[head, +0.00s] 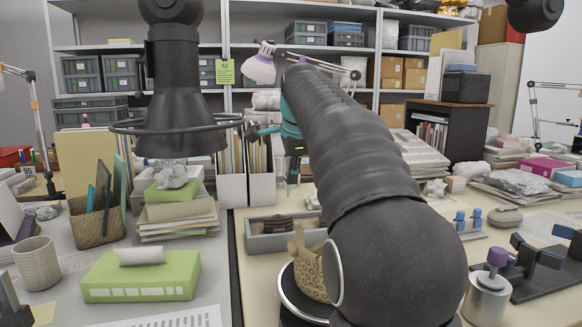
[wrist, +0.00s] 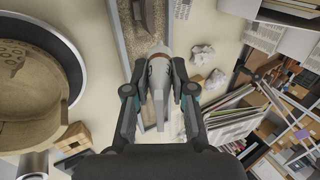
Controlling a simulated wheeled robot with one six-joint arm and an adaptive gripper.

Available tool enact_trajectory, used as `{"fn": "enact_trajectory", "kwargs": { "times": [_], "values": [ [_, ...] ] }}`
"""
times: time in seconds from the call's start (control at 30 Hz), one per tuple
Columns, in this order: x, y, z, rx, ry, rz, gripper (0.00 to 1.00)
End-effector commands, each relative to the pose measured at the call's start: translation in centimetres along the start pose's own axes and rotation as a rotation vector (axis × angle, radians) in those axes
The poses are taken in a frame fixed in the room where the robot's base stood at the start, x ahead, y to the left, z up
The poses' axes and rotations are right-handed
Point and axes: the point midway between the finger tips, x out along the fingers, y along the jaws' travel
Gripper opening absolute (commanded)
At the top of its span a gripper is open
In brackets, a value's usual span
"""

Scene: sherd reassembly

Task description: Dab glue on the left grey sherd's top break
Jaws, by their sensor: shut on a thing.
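My gripper (wrist: 158,76) is shut on a pale grey, tapered tool with a brown band (wrist: 157,52), which looks like the glue applicator. Its far end points toward the long grey tray (wrist: 122,38), which has a speckled filling. A dark grey sherd (wrist: 149,14) lies in this tray at the top edge of the wrist view. In the head view, dark grey sherds (head: 277,224) show in the tray (head: 262,243). I cannot tell which is the left one, or whether the tip touches anything. My gripper (head: 291,168) is partly hidden behind my arm there.
A patterned tan pot (head: 306,268) sits in a dark round bowl (head: 289,301) close in front of the tray. White crumpled lumps (wrist: 204,54) lie right of the tray. A purple-knobbed jar (head: 488,296) and blue clamps (head: 461,221) stand at the right. A green box (head: 141,276) is at the left.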

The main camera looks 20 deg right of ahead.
Motion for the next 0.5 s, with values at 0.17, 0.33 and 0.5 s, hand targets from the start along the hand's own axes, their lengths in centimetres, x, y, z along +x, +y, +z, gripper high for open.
{"fn": "enact_trajectory", "kwargs": {
  "times": [0.17, 0.33, 0.5],
  "values": [
    [0.8, 0.3, 0.0, 0.000, 0.000, -0.001, 0.05],
    [1.6, 0.5, 0.0, 0.000, 0.000, -0.001, 0.05],
    [2.2, 0.6, 0.0, 0.000, 0.000, -0.001, 0.05]
  ]
}}
